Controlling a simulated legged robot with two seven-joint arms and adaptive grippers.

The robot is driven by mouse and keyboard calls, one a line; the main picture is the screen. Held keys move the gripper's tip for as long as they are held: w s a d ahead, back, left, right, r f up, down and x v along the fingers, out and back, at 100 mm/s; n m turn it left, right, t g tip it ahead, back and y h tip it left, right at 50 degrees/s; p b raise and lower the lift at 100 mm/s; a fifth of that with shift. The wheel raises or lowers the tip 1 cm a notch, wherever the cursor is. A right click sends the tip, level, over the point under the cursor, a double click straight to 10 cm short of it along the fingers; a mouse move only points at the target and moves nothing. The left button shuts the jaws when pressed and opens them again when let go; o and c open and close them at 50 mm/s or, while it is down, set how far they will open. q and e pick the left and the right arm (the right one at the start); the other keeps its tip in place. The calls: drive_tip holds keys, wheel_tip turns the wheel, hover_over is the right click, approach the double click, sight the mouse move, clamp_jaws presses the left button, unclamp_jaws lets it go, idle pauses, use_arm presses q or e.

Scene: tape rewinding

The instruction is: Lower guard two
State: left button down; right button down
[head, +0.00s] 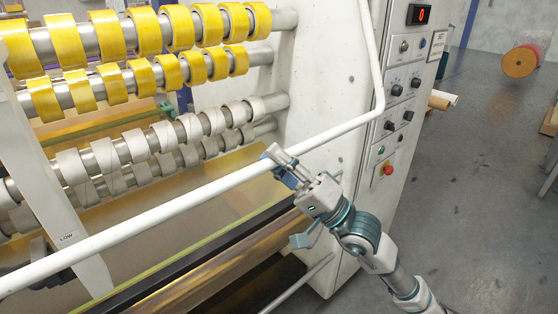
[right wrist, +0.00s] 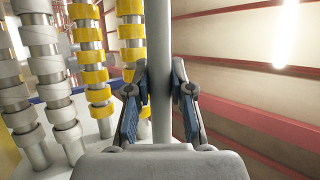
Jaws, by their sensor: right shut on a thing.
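The guard is a white tubular bar (head: 150,225). It comes down beside the control panel, bends, and runs across the front of the machine to the lower left. My right gripper (head: 284,166) is at the bar, left of its bend, and is shut on it. In the right wrist view, the bar (right wrist: 157,60) runs up between the two blue-padded fingers (right wrist: 158,92). The finger contact is partly hidden in the head view. My left gripper is not in view.
Rollers with yellow tape rolls (head: 146,30) and pale rolls (head: 137,146) lie behind the bar. A white upright marked LOW (head: 62,205) stands at left. The control panel (head: 402,95) has knobs and a red button. Grey floor (head: 480,180) is open at right.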

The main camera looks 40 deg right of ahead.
drive_tip(key=shift+w+d, duration=0.15)
drive_tip(key=shift+w, duration=0.05)
drive_tip(key=c, duration=1.3)
unclamp_jaws()
drive_tip(key=shift+f, duration=0.1)
drive_tip(key=shift+o, duration=1.4)
drive_tip(key=shift+w+f, duration=0.15)
drive_tip(key=shift+w, duration=0.2)
drive_tip(key=shift+s, duration=0.2)
drive_tip(key=v, duration=1.1)
drive_tip(key=shift+s+d+f, duration=0.2)
drive_tip(key=shift+s+d, duration=0.05)
